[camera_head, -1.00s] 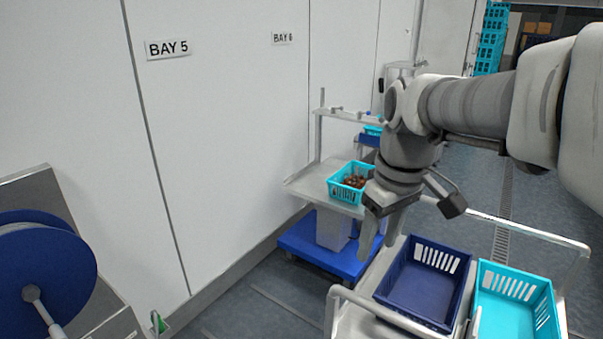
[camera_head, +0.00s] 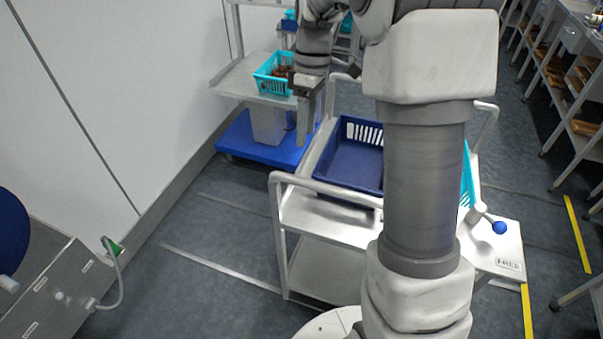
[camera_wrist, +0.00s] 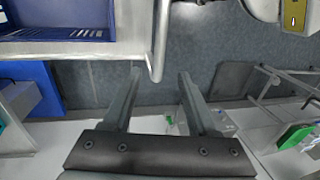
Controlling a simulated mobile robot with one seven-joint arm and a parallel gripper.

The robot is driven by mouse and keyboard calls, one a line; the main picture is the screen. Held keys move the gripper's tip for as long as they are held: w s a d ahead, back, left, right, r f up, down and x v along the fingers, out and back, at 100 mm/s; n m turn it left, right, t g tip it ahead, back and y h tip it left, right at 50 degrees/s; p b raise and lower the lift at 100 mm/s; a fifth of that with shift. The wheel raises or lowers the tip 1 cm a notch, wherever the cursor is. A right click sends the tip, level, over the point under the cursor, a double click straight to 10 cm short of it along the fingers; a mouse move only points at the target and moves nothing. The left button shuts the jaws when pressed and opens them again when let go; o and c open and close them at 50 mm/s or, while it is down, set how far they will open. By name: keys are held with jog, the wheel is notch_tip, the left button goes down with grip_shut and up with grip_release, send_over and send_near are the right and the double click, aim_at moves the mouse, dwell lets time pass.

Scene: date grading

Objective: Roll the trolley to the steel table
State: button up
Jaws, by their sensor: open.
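The trolley (camera_head: 320,225) is pale grey, with tubular rails and a lower shelf. It stands in front of me, partly hidden by my arm. It carries a navy crate (camera_head: 350,165) and a turquoise crate (camera_head: 468,180). My gripper (camera_head: 308,125) points down, open and empty, above the trolley's far left side. In the wrist view, my open fingers (camera_wrist: 160,76) lie near the end of a pale rail (camera_wrist: 162,40); I cannot tell whether it is between them. The navy crate shows at top left there. I cannot tell which surface is the steel table.
A blue-based stand (camera_head: 262,140) with a turquoise basket (camera_head: 270,85) of dates is beyond the trolley at left. A lever with a blue knob (camera_head: 500,228) sits above a FREE label. Shelved benches (camera_head: 580,75) line the right.

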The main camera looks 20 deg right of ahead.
jog(key=f, duration=0.4)
jog(key=s+a+f, duration=0.1)
jog(key=f, duration=0.3)
jog(key=s+f+b, duration=0.1)
jog(key=f, duration=0.3)
jog(key=shift+a, duration=0.2)
grip_shut()
dwell(0.9)
